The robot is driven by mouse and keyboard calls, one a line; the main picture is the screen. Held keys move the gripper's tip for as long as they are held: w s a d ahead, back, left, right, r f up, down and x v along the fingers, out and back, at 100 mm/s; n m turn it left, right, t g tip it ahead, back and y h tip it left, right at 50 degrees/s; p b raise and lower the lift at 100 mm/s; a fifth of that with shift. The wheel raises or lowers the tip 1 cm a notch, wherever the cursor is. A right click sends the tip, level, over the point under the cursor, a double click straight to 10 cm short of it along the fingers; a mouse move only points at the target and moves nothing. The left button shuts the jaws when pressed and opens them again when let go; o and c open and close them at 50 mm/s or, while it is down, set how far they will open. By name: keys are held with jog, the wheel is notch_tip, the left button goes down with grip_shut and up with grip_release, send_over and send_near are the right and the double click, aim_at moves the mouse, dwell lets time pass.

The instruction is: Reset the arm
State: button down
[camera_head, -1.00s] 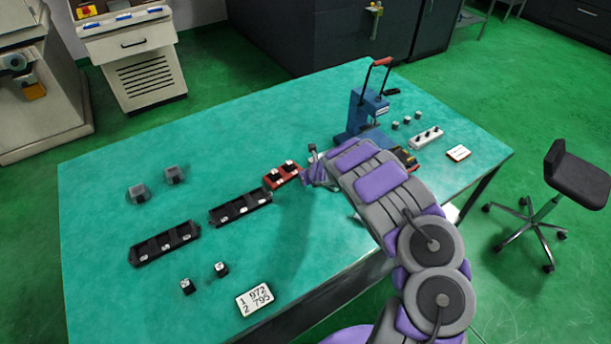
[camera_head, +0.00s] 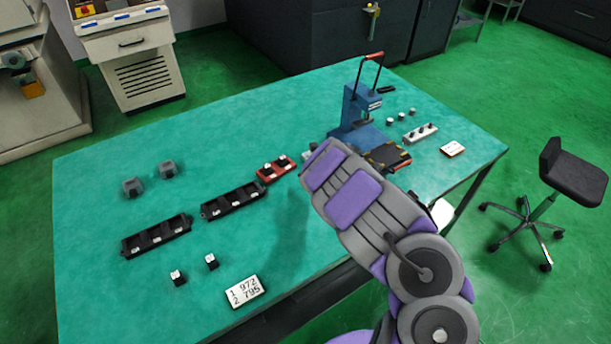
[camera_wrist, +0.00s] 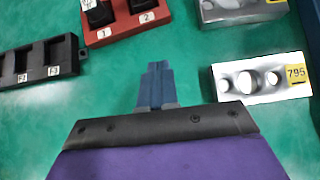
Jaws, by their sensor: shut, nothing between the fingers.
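My purple and grey arm reaches in from the lower right over the green table (camera_head: 110,280) in the head view. In the wrist view my gripper (camera_wrist: 157,68) is shut and empty, its fingers together above bare table. In the head view the gripper itself is mostly hidden by the arm. In the wrist view a red holder (camera_wrist: 125,28) with black pieces lies ahead of it. A black tray (camera_wrist: 38,62) lies to the left and a white block with round holes, tagged 795 (camera_wrist: 262,78), to the right. Nothing touches the fingers.
A blue press (camera_head: 355,115) with a red handle stands behind the arm. Two black trays (camera_head: 157,238), small grey blocks (camera_head: 132,187) and a card reading 972 and 795 (camera_head: 244,291) lie left. A stool (camera_head: 575,175) stands right.

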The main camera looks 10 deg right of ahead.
jog(key=s+d+r, duration=0.2)
jog(key=shift+s+d+r+p, duration=0.15)
jog(key=shift+s+r+p, duration=0.15)
jog(key=shift+s+r, duration=0.1)
jog(key=shift+s+d+r, duration=0.15)
jog(key=shift+d, duration=0.15)
jog(key=d+r+m+t+h, duration=0.1)
jog(key=d+r+m+h, duration=0.3)
jog(key=d+r+m, duration=0.4)
jog(key=d+r+m+t+h, duration=0.1)
jog(key=d+r+m+h, duration=0.3)
jog(key=r, duration=0.6)
jog(key=s+d+r+m+g+h, duration=0.3)
jog(key=s+d+r+m, duration=0.3)
jog(key=s+r+m, duration=0.45)
jog(key=s+a+f+m+g+y, duration=0.1)
jog(key=s+a+m, duration=0.4)
jog(key=s, duration=0.8)
jog(key=s+a+f+m+g+y, duration=0.2)
jog(key=s+a+m+g+y, duration=0.2)
jog(key=s+a, duration=0.7)
jog(key=s+a+f+m+g+y, duration=0.2)
jog(key=s+a+m, duration=0.6)
jog(key=s, duration=0.7)
jog(key=shift+a+g+y, duration=0.6)
jog(key=shift+g+y, duration=0.1)
jog(key=shift+g, duration=0.5)
